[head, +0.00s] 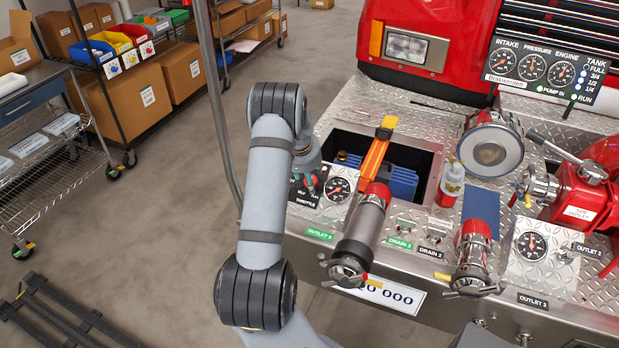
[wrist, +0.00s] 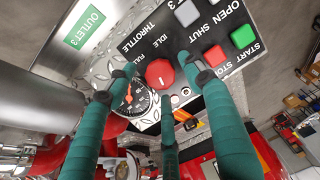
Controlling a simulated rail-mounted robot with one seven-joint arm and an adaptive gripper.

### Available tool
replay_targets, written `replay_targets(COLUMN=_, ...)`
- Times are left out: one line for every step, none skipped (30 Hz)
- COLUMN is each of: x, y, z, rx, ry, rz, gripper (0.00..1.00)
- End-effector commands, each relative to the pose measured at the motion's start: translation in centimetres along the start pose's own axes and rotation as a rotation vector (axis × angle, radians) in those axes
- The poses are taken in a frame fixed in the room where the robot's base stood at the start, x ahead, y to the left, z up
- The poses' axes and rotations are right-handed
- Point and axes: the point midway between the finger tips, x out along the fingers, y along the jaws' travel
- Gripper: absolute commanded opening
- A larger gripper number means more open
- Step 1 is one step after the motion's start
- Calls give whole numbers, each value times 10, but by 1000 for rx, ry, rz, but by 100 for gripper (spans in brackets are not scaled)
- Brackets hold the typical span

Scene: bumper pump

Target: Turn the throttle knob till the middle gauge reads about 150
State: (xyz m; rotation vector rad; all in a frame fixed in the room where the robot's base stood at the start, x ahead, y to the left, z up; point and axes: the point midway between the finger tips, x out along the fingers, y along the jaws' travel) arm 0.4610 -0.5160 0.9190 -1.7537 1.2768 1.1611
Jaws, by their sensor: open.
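The red throttle knob (wrist: 160,73) sits on a black panel (wrist: 185,45) marked THROTTLE, IDLE and FULL in the wrist view. My gripper (wrist: 152,88) is open, with its teal fingers spread around the knob; I see gaps between the fingers and the knob, and cannot tell whether any finger touches it. In the head view my arm hides most of the gripper and the throttle panel (head: 299,192). The middle gauge (head: 532,68), labelled PRESSURE, is between the INTAKE and ENGINE gauges on the display at upper right; its reading is too small to tell.
Beside the knob are a small gauge (head: 338,189) and square grey, red and green buttons (wrist: 243,36). An open recess with a blue item (head: 404,182), outlet pipes (head: 366,222) and a steel cap (head: 490,151) lie to the right.

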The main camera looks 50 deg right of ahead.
Motion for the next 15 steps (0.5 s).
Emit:
replay_targets(x=5, y=1, z=-1, rx=0, ry=-1, rz=1, gripper=52)
replay_targets(x=9, y=1, z=-1, rx=0, ry=-1, rz=1, gripper=52)
replay_targets(x=13, y=1, z=-1, rx=0, ry=0, rz=1, gripper=52)
replay_targets(x=15, y=1, z=-1, rx=1, ry=-1, rz=1, gripper=52)
replay_targets(x=17, y=1, z=-1, rx=1, ry=-1, rz=1, gripper=52)
replay_targets(x=19, y=1, z=-1, rx=1, ry=1, rz=0, gripper=52)
replay_targets(x=20, y=1, z=-1, rx=1, ry=1, rz=0, gripper=52)
replay_targets(x=21, y=0, z=-1, rx=1, ry=2, rz=0, gripper=52)
replay_targets(x=22, y=0, z=-1, rx=1, ry=2, rz=0, gripper=52)
replay_targets(x=22, y=0, z=-1, rx=0, ry=2, rz=0, gripper=52)
replay_targets(x=23, y=0, z=-1, rx=0, ry=2, rz=0, gripper=52)
replay_targets(x=23, y=0, z=-1, rx=0, ry=2, rz=0, gripper=52)
replay_targets(x=23, y=1, z=-1, rx=0, ry=2, rz=0, gripper=52)
replay_targets(x=23, y=1, z=-1, rx=0, ry=2, rz=0, gripper=52)
replay_targets(x=23, y=1, z=-1, rx=1, ry=2, rz=0, gripper=52)
